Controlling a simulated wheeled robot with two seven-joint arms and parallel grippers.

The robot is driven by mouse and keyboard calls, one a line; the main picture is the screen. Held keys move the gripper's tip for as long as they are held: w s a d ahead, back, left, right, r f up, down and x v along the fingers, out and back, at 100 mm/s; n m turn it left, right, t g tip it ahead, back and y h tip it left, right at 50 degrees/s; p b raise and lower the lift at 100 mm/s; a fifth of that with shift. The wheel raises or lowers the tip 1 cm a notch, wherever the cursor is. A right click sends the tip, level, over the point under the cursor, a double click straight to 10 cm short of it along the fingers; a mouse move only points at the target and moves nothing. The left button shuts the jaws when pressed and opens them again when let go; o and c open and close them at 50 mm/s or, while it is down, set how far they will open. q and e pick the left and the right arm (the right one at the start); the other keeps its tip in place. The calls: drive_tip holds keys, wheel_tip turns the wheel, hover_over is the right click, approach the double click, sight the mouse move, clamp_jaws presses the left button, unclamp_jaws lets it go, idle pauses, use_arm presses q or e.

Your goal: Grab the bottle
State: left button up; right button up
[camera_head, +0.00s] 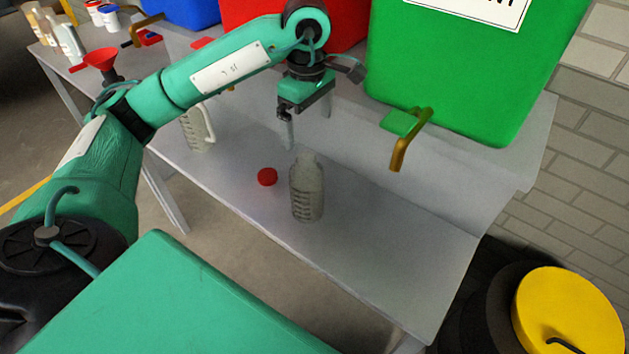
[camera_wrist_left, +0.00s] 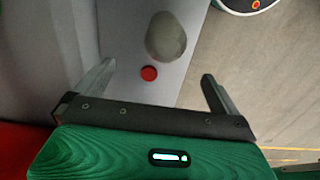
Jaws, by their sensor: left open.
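The red cap (camera_wrist_left: 149,73) shows between the fingertips, lower down on the bench. My right gripper is not in view.
The bench (camera_head: 400,258) is clear in front of and right of the bottle. A large green container (camera_head: 455,70) with a brass tap (camera_head: 411,140) stands behind to the right. A translucent jug (camera_head: 196,130) stands to the left, partly behind my arm. A yellow-topped barrel (camera_head: 570,315) is at lower right.

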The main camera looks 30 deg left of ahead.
sight(306, 159)
use_arm(q)
drive_tip(key=f, duration=0.4)
drive_tip(key=f+p, duration=0.1)
drive_tip(key=f, duration=0.2)
drive_tip(key=shift+s, duration=0.25)
drive_tip(key=shift+f, duration=0.2)
drive_tip(key=shift+s+f+p, duration=0.15)
drive_tip(key=shift+f+p, duration=0.15)
drive_tip(key=shift+f, duration=0.25)
drive_tip(key=shift+s+f+p, duration=0.15)
drive_tip(key=shift+f+p, duration=0.15)
drive_tip(key=shift+f, duration=0.2)
wheel_tip(306, 159, down, 3)
drive_tip(key=shift+r+p, duration=0.1)
drive_tip(key=shift+p, duration=0.2)
drive_tip(key=c, duration=1.4)
drive_tip(key=shift+o, duration=0.2)
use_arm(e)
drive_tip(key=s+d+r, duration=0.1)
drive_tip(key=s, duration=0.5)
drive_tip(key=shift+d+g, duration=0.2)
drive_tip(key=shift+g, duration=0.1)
